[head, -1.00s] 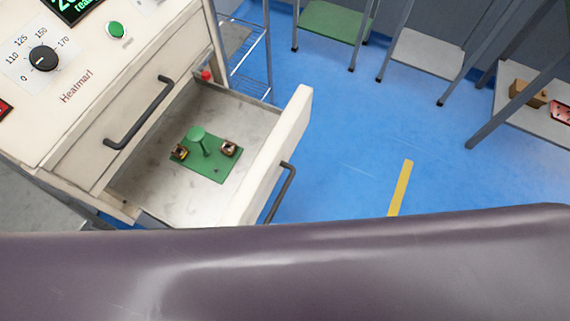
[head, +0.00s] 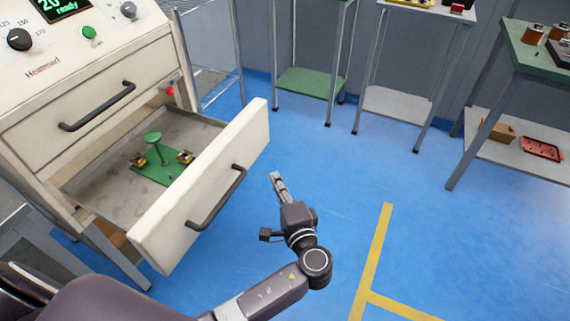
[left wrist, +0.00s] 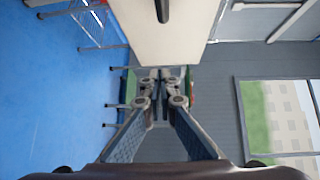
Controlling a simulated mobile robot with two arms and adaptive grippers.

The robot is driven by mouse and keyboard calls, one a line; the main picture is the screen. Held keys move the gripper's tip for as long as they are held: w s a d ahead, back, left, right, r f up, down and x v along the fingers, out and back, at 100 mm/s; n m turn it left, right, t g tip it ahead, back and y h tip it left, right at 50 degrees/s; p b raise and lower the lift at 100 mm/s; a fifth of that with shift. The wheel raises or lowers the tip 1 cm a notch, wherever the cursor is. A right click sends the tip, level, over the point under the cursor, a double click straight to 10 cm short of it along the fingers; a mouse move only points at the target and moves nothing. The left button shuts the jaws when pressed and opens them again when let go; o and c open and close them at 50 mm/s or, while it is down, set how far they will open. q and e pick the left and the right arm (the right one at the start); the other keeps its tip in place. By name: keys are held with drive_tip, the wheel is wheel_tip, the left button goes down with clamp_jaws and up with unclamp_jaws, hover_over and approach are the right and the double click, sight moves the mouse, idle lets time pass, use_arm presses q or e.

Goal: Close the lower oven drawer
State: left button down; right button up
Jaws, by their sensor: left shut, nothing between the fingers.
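The lower oven drawer (head: 205,190) stands pulled out of the white oven (head: 60,75). Its front panel carries a dark bar handle (head: 217,197). Inside lies a green plate with a green knob (head: 153,137) and two small brass-and-dark parts. My left gripper (head: 278,180) is shut and empty, to the right of the drawer front and apart from it, pointing away from me. In the left wrist view the shut fingers (left wrist: 160,80) show in front of a pale panel (left wrist: 170,35) with a dark handle at the top. My right gripper is not in view.
The upper drawer is shut, with its own handle (head: 97,107). A wire rack (head: 215,60) stands beside the oven. Tables with lower shelves (head: 400,103) line the back. The blue floor (head: 330,180) right of the drawer is clear, with yellow tape (head: 372,260).

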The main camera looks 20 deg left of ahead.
use_arm(q)
wheel_tip(320, 180, up, 2)
approach(252, 136)
drive_tip(key=w, duration=0.4)
drive_tip(key=a, duration=0.3)
drive_tip(key=shift+w+f+t+y, duration=0.2)
drive_tip(key=shift+f+t+y, duration=0.1)
drive_tip(key=shift+t, duration=0.1)
drive_tip(key=shift+a, duration=0.35)
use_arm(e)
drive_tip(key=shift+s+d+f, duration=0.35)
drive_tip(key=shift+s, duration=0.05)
use_arm(q)
drive_tip(key=shift+a, duration=0.1)
